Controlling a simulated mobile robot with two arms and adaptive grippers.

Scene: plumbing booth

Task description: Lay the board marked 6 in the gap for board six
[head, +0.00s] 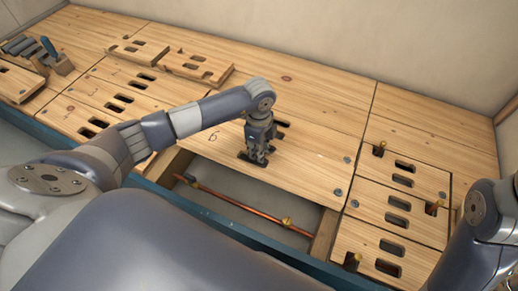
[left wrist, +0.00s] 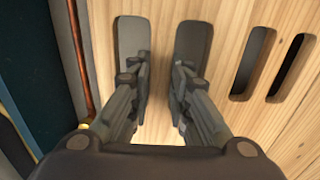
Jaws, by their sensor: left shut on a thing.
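The board marked 6 (head: 300,171) is a broad pale wood panel with a dark 6 near its left end. It lies flat or nearly flat, its front edge along the back of the open gap (head: 262,195); I cannot tell whether it is raised. My left gripper (head: 256,160) is shut on the board, near its front edge. In the left wrist view its fingers (left wrist: 155,95) reach into two slots and close on the wood strip (left wrist: 162,40) between them. My right gripper is out of view; only part of that arm shows at right.
A copper pipe (head: 245,208) with brass fittings runs through the gap, above a grey floor. Slotted boards (head: 385,215) with brass fittings poking through lie at right. Loose boards (head: 195,66) lie at back left, near a tool rack (head: 35,55).

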